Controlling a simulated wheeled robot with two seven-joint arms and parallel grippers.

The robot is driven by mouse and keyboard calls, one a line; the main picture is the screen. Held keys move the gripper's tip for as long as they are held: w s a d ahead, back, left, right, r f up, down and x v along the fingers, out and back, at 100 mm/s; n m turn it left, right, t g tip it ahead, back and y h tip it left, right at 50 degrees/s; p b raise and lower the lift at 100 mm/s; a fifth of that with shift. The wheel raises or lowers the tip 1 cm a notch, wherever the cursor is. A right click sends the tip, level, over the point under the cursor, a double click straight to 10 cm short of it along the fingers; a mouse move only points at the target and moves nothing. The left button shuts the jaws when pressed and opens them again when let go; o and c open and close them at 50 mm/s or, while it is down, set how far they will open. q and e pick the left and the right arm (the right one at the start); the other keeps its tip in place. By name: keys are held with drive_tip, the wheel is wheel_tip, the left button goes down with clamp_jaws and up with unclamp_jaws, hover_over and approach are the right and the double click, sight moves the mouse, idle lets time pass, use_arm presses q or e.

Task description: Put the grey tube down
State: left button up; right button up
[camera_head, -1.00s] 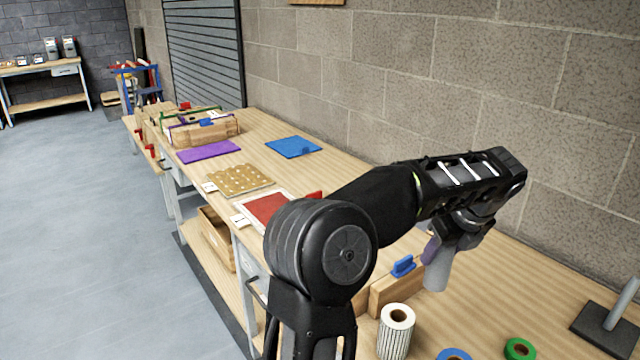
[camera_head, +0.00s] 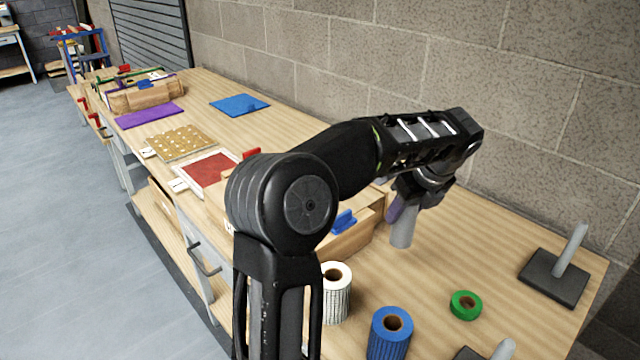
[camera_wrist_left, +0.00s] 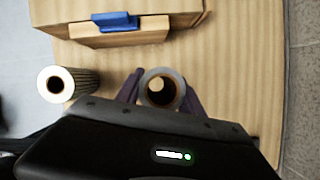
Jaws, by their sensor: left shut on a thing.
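My left gripper (camera_head: 402,207) is shut on the grey tube (camera_head: 402,230), which hangs upright below it over the right part of the workbench (camera_head: 480,230). The left wrist view looks down on the tube's open round end (camera_wrist_left: 163,88), with a purple finger on either side of it. A gap between the tube's lower end and the bench top seems to show, but I cannot tell its height. My right gripper does not show in any view.
A white patterned roll (camera_head: 337,292), a blue roll (camera_head: 391,332) and a green ring (camera_head: 465,305) stand near the tube. A dark base with a grey post (camera_head: 555,275) is at the right. A wooden box with a blue handle (camera_head: 344,222) is left of the tube.

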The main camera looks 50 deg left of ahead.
sight(410, 230)
use_arm(q)
wheel_tip(410, 230, down, 6)
drive_tip(key=shift+p, duration=0.3)
drive_tip(key=shift+f, duration=0.2)
drive_tip(key=shift+f, duration=1.75)
drive_tip(key=shift+f, duration=0.15)
drive_tip(key=o, duration=1.4)
drive_tip(key=v, duration=1.2)
drive_tip(key=shift+b, duration=0.3)
